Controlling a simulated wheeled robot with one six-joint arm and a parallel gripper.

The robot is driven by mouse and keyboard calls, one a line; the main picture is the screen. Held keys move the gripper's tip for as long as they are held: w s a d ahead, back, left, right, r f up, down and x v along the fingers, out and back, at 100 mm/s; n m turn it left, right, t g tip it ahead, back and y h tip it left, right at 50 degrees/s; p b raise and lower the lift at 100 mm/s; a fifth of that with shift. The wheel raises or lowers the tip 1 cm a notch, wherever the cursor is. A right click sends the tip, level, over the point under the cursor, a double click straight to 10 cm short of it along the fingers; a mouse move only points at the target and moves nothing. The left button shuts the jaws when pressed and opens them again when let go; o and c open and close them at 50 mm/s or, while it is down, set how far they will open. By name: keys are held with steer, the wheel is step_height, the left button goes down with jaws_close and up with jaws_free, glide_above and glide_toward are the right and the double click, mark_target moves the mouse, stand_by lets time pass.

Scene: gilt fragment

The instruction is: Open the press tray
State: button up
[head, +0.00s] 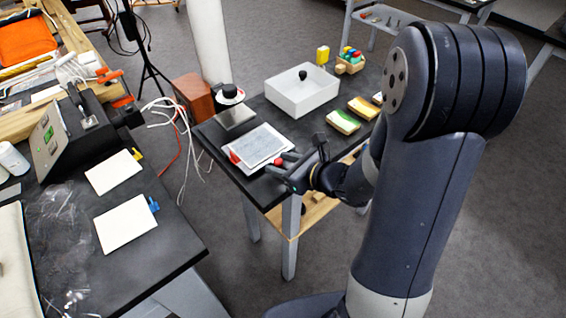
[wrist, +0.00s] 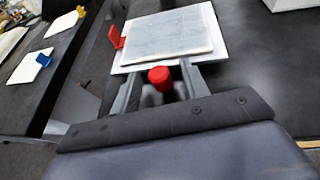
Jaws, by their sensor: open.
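My gripper (head: 281,163) is open at the near edge of the small dark table. In the wrist view its two fingers (wrist: 161,76) stand on either side of a red knob (wrist: 160,79), with gaps showing. The knob is at the near edge of a white board (wrist: 218,56) that bears a grey slab (wrist: 165,36). The board and slab also show in the head view, with a red clip (head: 235,157) at their left. I cannot tell which part is the press tray, or whether it is open.
A white box (head: 302,94) with a black knob, a dark-topped weight (head: 230,94) and sponges (head: 343,122) stand on the same table. A machine with a green display (head: 50,135) and white cards (head: 126,223) are on the left bench. Cables (head: 176,122) hang between the tables.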

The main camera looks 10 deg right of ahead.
steer(key=p+v, duration=0.1)
steer(key=v, duration=0.9)
steer(key=shift+s+d+r, duration=0.15)
steer(key=shift+s+d, duration=0.1)
stand_by(0.4)
steer(key=b+x, duration=0.1)
steer(key=x, duration=0.9)
steer(key=shift+w+a, duration=0.15)
steer(key=shift+a, duration=0.05)
steer(key=shift+w+a, duration=0.2)
steer(key=shift+w, duration=0.15)
